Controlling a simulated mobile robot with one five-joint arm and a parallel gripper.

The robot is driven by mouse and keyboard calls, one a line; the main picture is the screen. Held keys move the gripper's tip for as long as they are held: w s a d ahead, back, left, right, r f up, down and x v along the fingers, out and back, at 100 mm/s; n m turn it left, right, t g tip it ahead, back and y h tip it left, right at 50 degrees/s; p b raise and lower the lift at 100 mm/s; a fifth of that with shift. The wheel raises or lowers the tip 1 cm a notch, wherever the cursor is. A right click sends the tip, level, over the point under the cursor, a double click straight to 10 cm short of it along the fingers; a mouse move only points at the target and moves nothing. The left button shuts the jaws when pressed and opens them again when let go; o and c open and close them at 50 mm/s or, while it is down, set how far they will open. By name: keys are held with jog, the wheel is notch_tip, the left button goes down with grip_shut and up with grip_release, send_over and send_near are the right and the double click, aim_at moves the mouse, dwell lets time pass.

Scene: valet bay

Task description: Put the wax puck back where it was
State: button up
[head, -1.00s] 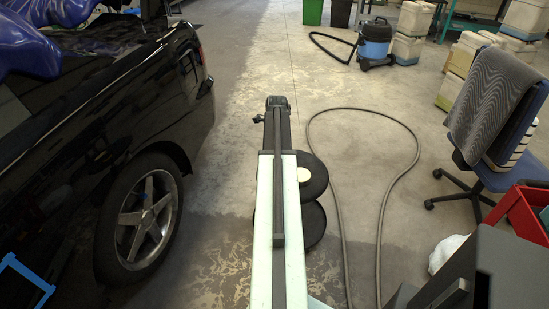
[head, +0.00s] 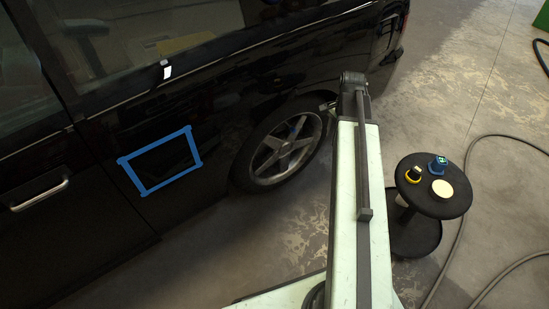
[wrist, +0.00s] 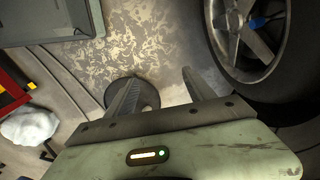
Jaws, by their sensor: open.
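A pale cream disc (head: 442,188) lies flat on the round black top of a stool (head: 450,209), right of my arm in the head view. It may be the wax puck, but I cannot be sure. A small yellow and dark item (head: 413,174) and a small blue item (head: 438,165) sit beside it. My gripper (wrist: 160,88) is open, with nothing between its fingers in the wrist view. Part of a black round thing (wrist: 146,92), likely the stool, shows behind the left finger. In the head view the gripper is at the arm's far end, left of the stool.
A black car fills the left, with a blue tape frame (head: 160,162) on its door and a wheel (head: 286,147) close to my arm. A hose (head: 462,235) curves over the floor at right. A white cloth (wrist: 30,126) and a red box (wrist: 12,88) show at left in the wrist view.

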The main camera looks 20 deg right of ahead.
jog(key=a+n, duration=1.6)
jog(key=a, duration=1.3)
notch_tip(320, 180, up, 22)
jog(key=p, duration=2.2)
jog(key=shift+s+r, duration=0.15)
jog(key=shift+s, duration=0.25)
jog(key=shift+d, duration=0.1)
